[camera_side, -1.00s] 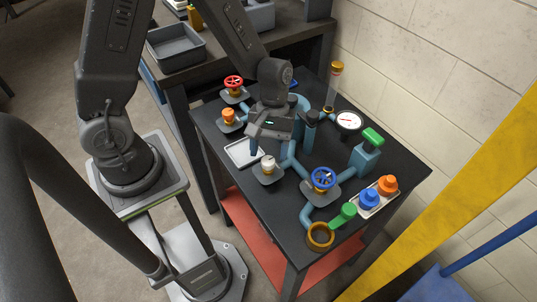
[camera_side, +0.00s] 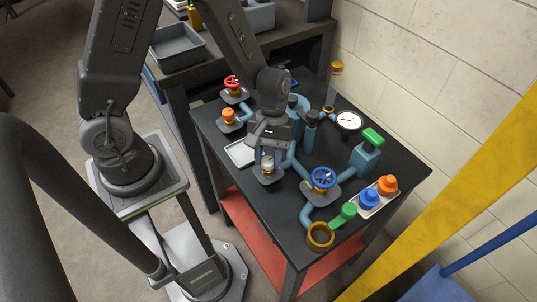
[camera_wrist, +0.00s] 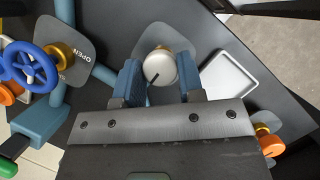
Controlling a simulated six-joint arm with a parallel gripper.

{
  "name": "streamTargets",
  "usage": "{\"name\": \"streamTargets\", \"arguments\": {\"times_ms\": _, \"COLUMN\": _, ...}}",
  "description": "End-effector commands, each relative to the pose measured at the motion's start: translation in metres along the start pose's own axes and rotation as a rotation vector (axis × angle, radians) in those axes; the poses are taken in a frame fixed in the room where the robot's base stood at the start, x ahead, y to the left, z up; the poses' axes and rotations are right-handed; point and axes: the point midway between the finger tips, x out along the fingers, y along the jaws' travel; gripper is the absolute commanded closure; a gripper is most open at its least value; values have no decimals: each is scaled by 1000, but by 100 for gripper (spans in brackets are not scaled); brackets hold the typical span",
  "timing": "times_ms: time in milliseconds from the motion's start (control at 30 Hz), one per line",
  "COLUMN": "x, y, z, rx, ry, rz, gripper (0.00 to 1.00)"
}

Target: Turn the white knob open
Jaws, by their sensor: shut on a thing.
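The white knob (camera_wrist: 160,68) sits on a brass stem above a grey plate (camera_wrist: 147,37). Its dark pointer line runs toward the lower left in the wrist view. My gripper (camera_wrist: 160,75) has a blue finger on either side of the knob and is shut on it. In the side view my gripper (camera_side: 267,158) reaches down onto the knob (camera_side: 268,167), whose upper part is partly hidden by the fingers.
A blue handwheel (camera_side: 323,178) stands to the right, on a plate marked OPEN in the wrist view. An orange knob (camera_side: 228,115) and red wheel (camera_side: 233,82) stand to the left. A pale tray (camera_side: 239,153), gauge (camera_side: 349,121) and pipes crowd the black table.

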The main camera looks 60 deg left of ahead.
Motion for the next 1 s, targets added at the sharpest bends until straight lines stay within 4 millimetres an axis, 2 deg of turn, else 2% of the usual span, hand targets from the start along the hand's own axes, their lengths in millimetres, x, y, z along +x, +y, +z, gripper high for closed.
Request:
{"name": "streamTargets", "arguments": {"times_ms": 367, "x": 0, "y": 0, "z": 0, "rx": -58, "ry": 1, "rz": 25, "gripper": 88}}
{"name": "streamTargets", "arguments": {"times_ms": 1000, "x": 0, "y": -3, "z": 1, "rx": -476, "ry": 0, "rz": 198, "gripper": 88}}
